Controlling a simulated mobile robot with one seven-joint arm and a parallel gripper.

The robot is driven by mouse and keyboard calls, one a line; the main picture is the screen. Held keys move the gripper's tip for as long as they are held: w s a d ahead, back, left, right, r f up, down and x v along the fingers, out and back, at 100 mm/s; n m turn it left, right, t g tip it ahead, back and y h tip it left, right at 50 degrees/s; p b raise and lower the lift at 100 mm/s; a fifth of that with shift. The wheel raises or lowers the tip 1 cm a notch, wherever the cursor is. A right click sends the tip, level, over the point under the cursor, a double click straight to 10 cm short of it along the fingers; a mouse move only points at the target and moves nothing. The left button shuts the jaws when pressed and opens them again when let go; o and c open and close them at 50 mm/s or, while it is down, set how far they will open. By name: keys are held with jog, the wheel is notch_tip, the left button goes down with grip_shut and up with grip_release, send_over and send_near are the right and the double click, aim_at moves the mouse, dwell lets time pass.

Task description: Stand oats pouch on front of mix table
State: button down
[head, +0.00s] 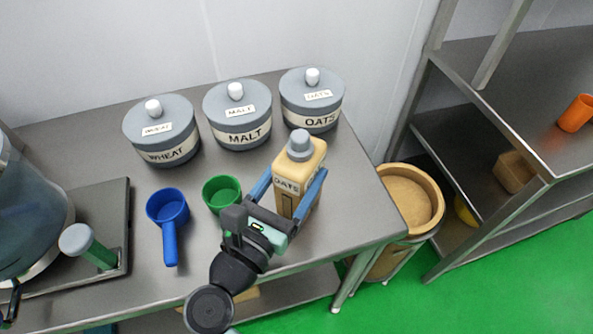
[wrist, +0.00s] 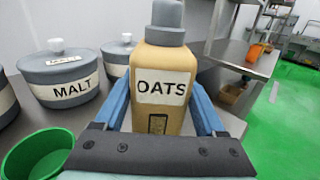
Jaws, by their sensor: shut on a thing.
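The oats pouch (head: 301,170) is a tan pouch with a grey cap and a white OATS label. It is upright at the right front part of the steel mix table (head: 345,215). My gripper (head: 289,190) is shut on it, with one blue finger on each side. In the wrist view the pouch (wrist: 165,75) fills the middle between the fingers, its label facing the camera. Its base is hidden by my gripper, so I cannot tell whether it touches the table top.
Grey WHEAT (head: 160,133), MALT (head: 237,115) and OATS (head: 312,100) canisters line the table's back. A blue scoop (head: 167,208) and a green cup (head: 221,191) are left of the pouch. A tan bin (head: 410,195) stands beyond the right edge, near a steel shelf (head: 520,95).

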jog(key=shift+f, duration=0.15)
grip_release()
